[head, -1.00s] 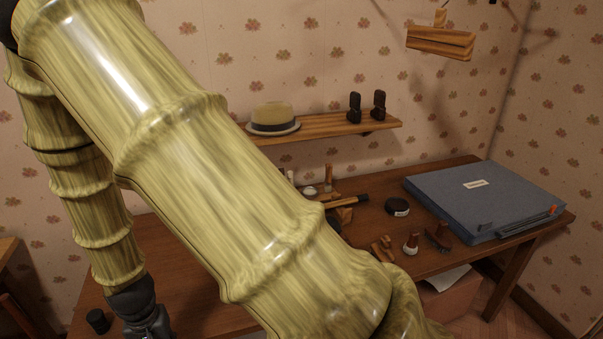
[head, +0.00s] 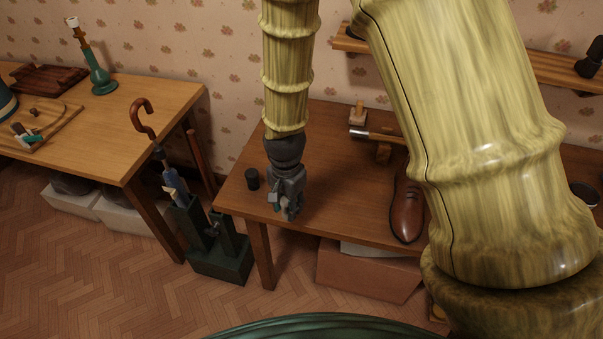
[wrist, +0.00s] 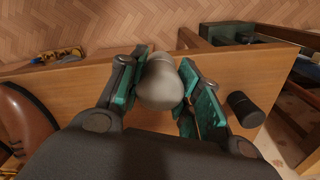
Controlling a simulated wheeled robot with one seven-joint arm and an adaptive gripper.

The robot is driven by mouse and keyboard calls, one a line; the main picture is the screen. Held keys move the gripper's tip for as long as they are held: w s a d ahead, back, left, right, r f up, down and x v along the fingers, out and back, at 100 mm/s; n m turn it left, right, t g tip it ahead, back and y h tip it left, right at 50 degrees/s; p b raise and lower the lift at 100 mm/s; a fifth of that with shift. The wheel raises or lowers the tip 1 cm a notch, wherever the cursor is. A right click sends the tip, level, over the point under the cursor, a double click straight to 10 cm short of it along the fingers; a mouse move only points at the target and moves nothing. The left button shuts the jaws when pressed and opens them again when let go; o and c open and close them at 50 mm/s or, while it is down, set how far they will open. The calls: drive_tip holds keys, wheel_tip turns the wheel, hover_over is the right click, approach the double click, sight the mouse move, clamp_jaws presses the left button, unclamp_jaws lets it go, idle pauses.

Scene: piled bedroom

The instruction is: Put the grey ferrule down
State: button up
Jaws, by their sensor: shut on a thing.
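The grey ferrule (wrist: 161,83) sits between the two green-padded fingers of my gripper (wrist: 160,92) in the wrist view. The fingers are shut on it, and its rounded grey end faces the camera. In the head view my gripper (head: 287,205) is over the left front part of the brown table (head: 330,195). The ferrule is hidden by the gripper there. I cannot tell whether the ferrule touches the table top.
A small black cylinder (head: 252,179) stands left of my gripper, near the table's left edge. A brown shoe (head: 407,205) and a hammer (head: 375,135) lie to the right. A dark green stand (head: 222,258) with canes is left of the table. Bare table lies between gripper and shoe.

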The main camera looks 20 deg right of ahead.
drive_tip(key=w+d+p, duration=0.1)
drive_tip(key=w, duration=0.2)
drive_tip(key=w+d+p, duration=0.1)
drive_tip(key=w+d, duration=0.1)
drive_tip(key=w, duration=0.2)
drive_tip(key=w+d+f+p, duration=0.1)
drive_tip(key=w+d, duration=0.1)
drive_tip(key=w, duration=0.1)
drive_tip(key=shift+w+d+f, duration=0.1)
drive_tip(key=shift+w, duration=0.25)
drive_tip(key=shift+f+p, duration=1)
drive_tip(key=shift+f, duration=0.75)
drive_tip(key=shift+f, duration=0.15)
drive_tip(key=o, duration=1)
drive_tip(key=shift+o, duration=0.2)
drive_tip(key=shift+r, duration=0.3)
wheel_tip(320, 180, up, 12)
drive_tip(key=b, duration=0.4)
drive_tip(key=shift+f, duration=0.1)
